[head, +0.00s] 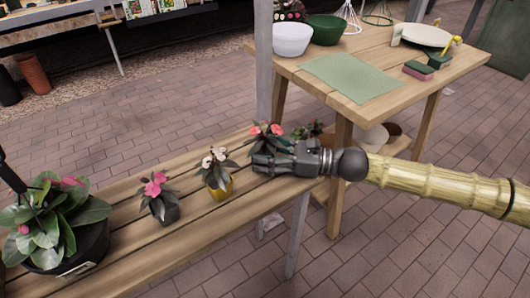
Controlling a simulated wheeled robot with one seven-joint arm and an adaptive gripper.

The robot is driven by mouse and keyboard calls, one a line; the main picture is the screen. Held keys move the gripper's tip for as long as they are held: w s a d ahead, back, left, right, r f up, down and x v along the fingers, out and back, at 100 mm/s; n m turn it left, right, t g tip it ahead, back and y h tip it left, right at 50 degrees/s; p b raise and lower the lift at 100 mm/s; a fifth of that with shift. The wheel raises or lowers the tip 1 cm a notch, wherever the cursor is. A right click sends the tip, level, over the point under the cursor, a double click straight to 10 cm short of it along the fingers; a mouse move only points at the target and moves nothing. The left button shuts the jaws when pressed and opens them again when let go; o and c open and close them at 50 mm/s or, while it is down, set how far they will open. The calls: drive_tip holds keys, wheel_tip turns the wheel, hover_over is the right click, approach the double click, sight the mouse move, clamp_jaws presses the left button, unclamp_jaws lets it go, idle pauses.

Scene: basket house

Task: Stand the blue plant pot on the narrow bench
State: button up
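A slatted wooden bench (128,243), long and narrow, runs from the lower left to the middle of the head view. Potted flowers stand on it in a row. My gripper (262,162) is dark and low over the bench's far right end. A plant with coral-red flowers (268,129) shows just behind my gripper; its pot is hidden, so its colour cannot be told. No blue pot is plainly visible. Whether my gripper's fingers are open, shut, or holding something cannot be told.
A yellow pot (219,190), a dark pot with pink flowers (166,213) and a large black pot (88,245) stand on the bench. A higher wooden table (385,113) at the back right bears bowls, a green mat and sponges. A grey post (264,70) rises behind my gripper.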

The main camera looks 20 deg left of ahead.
drive_tip(key=shift+o, duration=0.9)
drive_tip(key=shift+d+r, duration=0.1)
drive_tip(key=shift+d, duration=0.1)
drive_tip(key=d, duration=0.4)
drive_tip(key=w+d+p, duration=0.1)
drive_tip(key=d, duration=0.6)
drive_tip(key=shift+w+d, duration=0.25)
drive_tip(key=shift+d, duration=0.05)
drive_tip(key=shift+p, duration=0.3)
